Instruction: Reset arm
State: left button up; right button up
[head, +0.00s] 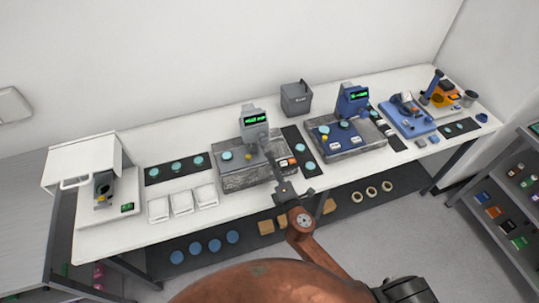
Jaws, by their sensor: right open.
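My right gripper (279,180) is at the front edge of the white bench (232,206), in front of the middle interferometer (254,128) with its grey head, lit green display and granite base (232,180). Its jaws are open and I see nothing held in them. They overlap the right part of that base in the picture; whether they touch it I cannot tell. My right arm reaches up from the bottom of the view. My left gripper is out of view.
Black mats (177,169) hold round pale-blue discs. White trays (181,203) and a hooded device (82,163) stand left. A shelf (505,195) stands right.

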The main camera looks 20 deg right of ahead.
jog(key=shift+s, duration=0.3)
